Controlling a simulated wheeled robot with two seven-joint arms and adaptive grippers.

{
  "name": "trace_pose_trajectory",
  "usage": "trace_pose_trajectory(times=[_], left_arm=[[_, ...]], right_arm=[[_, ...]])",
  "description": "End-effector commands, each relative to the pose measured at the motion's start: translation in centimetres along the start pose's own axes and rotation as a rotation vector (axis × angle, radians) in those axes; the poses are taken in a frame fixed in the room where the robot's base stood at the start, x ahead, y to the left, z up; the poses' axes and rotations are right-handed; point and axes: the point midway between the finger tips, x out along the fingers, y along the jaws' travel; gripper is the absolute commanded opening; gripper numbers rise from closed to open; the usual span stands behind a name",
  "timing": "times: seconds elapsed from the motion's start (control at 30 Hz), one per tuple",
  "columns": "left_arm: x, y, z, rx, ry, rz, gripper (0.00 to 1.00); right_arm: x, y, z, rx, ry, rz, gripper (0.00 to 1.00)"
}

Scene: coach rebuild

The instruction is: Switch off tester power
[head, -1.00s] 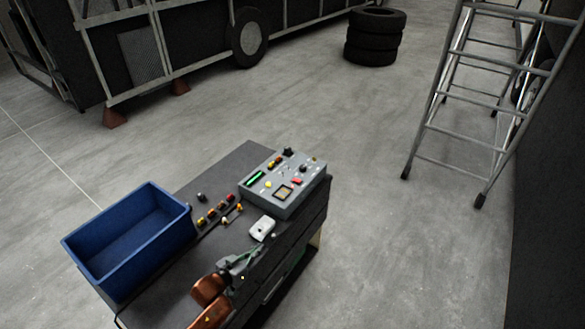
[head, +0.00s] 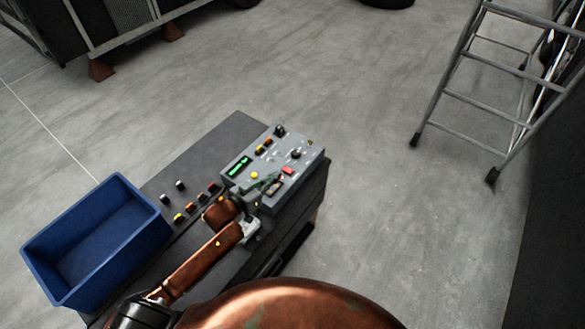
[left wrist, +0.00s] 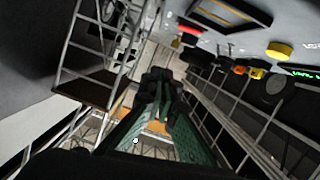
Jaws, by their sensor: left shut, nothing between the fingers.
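The tester (head: 232,181) is a grey box with a sloped panel on the dark cart. Its panel carries a lit green display (head: 238,166), a yellow button (head: 254,175), a red switch (head: 288,170) and dark knobs. My left gripper (head: 270,184) is shut and empty, over the panel's near part, close to the red switch; I cannot tell whether it touches. In the left wrist view the shut fingers (left wrist: 160,88) point ahead, with the red switch (left wrist: 188,31) and yellow button (left wrist: 278,50) above them. The gripper partly hides the small framed window. My right gripper is out of view.
A blue bin (head: 62,250) stands at the cart's left end. Several small coloured knobs (head: 190,206) sit between bin and tester. A metal ladder (head: 470,90) stands right; the floor between is clear.

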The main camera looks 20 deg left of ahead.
Motion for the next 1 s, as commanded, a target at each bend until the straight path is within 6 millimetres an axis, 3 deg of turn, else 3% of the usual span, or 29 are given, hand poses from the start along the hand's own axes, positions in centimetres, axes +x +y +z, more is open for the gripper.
trace_pose_trajectory(times=[0.1,0.27,0.57,0.8,1.0], left_arm=[[-1.0,-1.0,0.2,-0.005,0.000,-0.020,0.00],[-0.7,-1.3,0.2,-0.007,0.002,-0.027,0.00],[4.7,-1.3,0.0,-0.006,0.004,-0.024,0.00],[9.3,-1.3,0.3,-0.006,0.001,-0.023,0.00],[9.7,-1.4,3.2,-0.007,0.000,-0.023,0.00]], right_arm=[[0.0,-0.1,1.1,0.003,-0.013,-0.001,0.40],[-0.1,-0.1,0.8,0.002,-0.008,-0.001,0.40],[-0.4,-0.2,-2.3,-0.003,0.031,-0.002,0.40],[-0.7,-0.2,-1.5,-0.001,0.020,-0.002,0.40],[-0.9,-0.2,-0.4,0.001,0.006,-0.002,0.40]])
